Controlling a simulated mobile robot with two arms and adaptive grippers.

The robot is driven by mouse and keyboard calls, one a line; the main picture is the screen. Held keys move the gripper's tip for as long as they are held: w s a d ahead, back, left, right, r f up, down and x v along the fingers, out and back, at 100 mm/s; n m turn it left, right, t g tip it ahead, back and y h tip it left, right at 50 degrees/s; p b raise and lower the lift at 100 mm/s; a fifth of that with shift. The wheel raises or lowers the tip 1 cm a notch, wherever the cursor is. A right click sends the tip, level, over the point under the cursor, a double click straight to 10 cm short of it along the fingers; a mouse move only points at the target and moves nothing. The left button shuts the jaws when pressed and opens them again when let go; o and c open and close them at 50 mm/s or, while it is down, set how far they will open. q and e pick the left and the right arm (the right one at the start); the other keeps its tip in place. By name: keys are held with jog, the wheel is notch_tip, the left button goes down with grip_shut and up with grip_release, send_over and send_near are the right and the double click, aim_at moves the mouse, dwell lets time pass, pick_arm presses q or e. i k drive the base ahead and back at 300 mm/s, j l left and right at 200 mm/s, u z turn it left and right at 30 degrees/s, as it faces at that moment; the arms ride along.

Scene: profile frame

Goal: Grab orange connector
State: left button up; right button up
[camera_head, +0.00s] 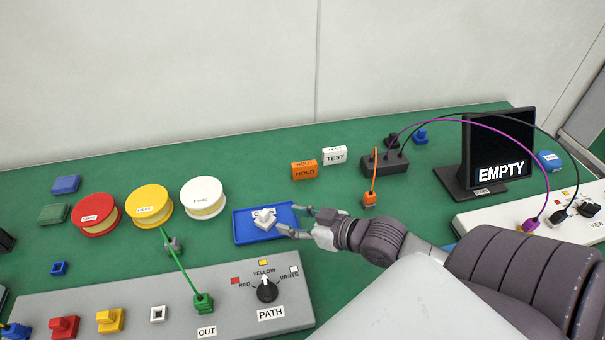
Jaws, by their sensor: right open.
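The orange connector (369,200) hangs at the end of a short orange cable from the dark socket block (385,162), resting on the green table right of centre. My right gripper (293,221) reaches in from the right and points left, with its jaws open at the right edge of the blue tray (243,238). A white piece (264,218) stands in the tray, just left of the fingertips. The orange connector lies behind and to the right of the gripper, apart from it. My left gripper is not in view.
Orange HOLD (304,171) and white TEST (334,156) blocks stand behind the gripper. A monitor (497,150) reading EMPTY is at right. The grey PATH panel (225,290) lies in front. Red, yellow and white spools stand at left. Purple and black cables arch at right.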

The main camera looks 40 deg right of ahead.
aim_at(369, 198)
jog(key=k, duration=1.5)
